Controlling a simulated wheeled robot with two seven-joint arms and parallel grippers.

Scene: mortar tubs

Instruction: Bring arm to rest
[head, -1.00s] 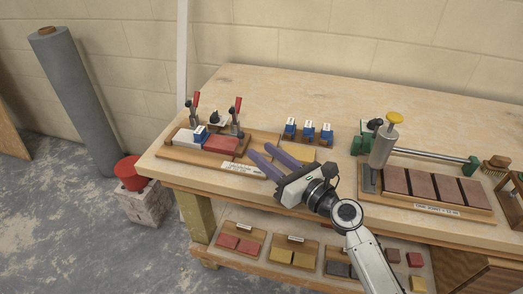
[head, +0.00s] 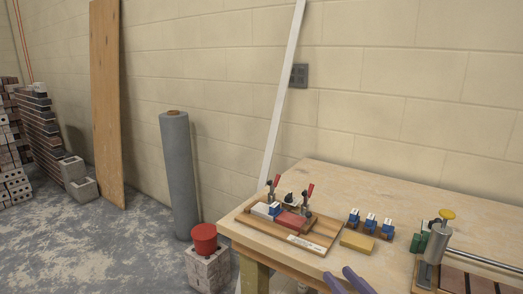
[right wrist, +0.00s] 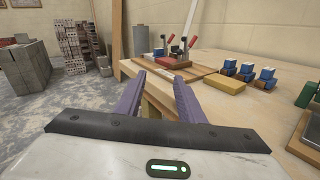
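The workbench (head: 400,195) has a pale wooden top. The fingers appear in front of its near edge; their exact height over it is hard to tell. My left gripper is in neither view.
A wooden fixture (head: 322,235) with red-handled clamps, a yellow block (head: 357,241) and several small blue blocks stand on the bench.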

